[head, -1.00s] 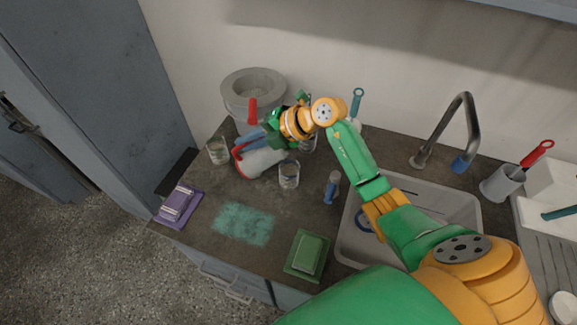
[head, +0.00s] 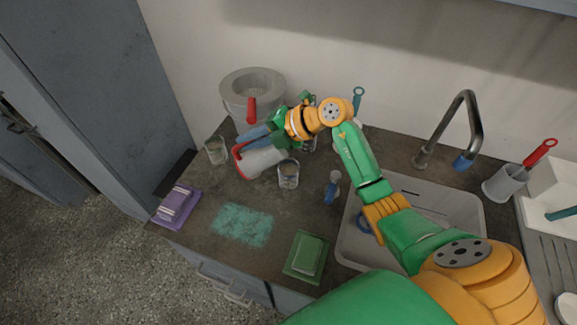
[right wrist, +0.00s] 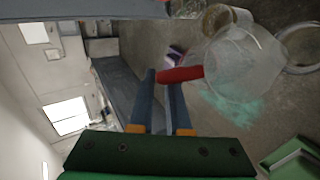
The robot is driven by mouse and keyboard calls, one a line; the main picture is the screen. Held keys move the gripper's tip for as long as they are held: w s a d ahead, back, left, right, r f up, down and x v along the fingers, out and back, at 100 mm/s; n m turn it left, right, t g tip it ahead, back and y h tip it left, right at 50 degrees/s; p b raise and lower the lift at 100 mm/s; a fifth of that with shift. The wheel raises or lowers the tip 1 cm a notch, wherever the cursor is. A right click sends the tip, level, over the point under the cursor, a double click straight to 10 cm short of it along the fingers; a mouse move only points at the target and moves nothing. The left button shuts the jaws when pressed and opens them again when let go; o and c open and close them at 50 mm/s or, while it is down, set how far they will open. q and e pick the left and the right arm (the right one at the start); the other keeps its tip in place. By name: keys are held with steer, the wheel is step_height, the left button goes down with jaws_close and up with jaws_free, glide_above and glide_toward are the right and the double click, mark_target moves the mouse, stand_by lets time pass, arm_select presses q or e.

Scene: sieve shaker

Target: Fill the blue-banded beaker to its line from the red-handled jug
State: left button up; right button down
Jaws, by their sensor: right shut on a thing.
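The translucent jug (head: 263,163) is tilted above the counter, with its red handle (head: 238,160) on the left. My right gripper (head: 250,136) is shut on that handle. The right wrist view shows the red handle (right wrist: 181,75) at the blue fingers and the clear jug body (right wrist: 240,62) beyond. A clear beaker (head: 288,174) with what looks like a blue band stands upright just right of the jug, close to its end. I cannot tell whether the two touch or whether liquid is flowing. The beaker's fill line is too small to read. My left gripper is out of view.
Another glass beaker (head: 216,151) stands left of the jug. A grey round vessel (head: 252,88) stands behind. The sink (head: 430,205) is to the right.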

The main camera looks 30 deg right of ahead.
mark_target(248, 157)
steer(key=shift+d+f+y+b, duration=0.1)
steer(key=shift+d+y+b, duration=0.35)
steer(key=shift+b, duration=0.7)
stand_by(2.4)
